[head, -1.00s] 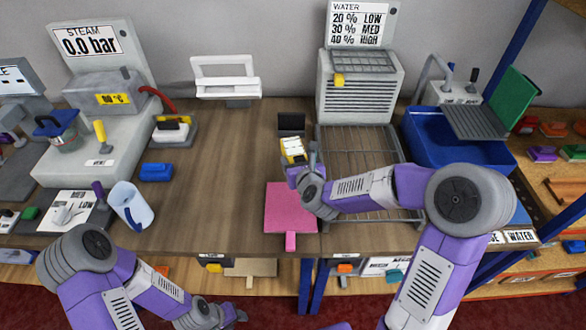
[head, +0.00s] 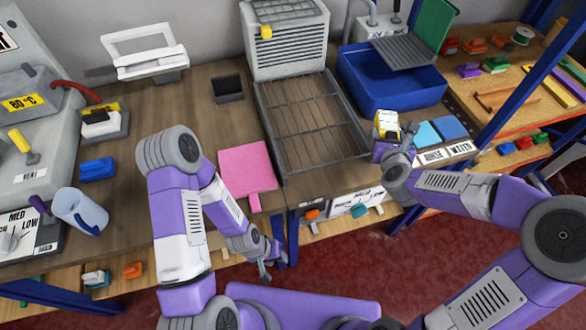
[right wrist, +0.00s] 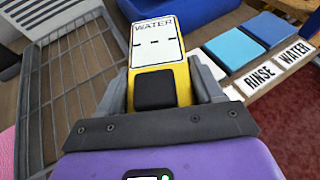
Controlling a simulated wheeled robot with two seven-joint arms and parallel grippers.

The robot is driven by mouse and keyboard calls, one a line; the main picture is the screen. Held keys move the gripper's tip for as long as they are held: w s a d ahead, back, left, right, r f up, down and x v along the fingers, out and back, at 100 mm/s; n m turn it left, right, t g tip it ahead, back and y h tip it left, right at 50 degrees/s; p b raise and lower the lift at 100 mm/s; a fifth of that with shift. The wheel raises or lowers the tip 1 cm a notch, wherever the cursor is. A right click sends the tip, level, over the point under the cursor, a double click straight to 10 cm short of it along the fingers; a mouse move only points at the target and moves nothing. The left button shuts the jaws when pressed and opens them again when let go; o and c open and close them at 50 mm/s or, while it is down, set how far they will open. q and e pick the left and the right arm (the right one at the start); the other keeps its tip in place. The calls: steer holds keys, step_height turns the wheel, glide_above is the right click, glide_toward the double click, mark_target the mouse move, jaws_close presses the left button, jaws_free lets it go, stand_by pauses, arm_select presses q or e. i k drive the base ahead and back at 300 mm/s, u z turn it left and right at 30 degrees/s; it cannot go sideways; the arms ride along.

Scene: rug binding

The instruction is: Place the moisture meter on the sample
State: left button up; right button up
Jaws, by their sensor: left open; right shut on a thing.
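My right gripper (head: 391,142) is shut on the yellow moisture meter (head: 387,124), whose white face shows in the right wrist view (right wrist: 155,42), reading WATER with dashes. The meter is right of the wire rack, near a light blue square (head: 428,133) and a darker blue square (head: 450,127); both squares show beyond it in the right wrist view (right wrist: 233,50). Cards reading RINSE and WATER lie before the squares. I cannot tell which piece is the sample. My left gripper (head: 266,272) is open and empty, low before the table's front edge.
A wire rack (head: 312,125) and a pink board with a handle (head: 246,168) lie left of the meter. A blue tub (head: 390,85) stands behind it. A small black stand (head: 228,88) is at the back. Shelves with coloured items stand at right.

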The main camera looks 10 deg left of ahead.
mark_target(248, 175)
steer(key=z, duration=1.15)
steer(key=k, duration=0.9)
steer(key=u, duration=0.85)
steer(key=i, duration=0.5)
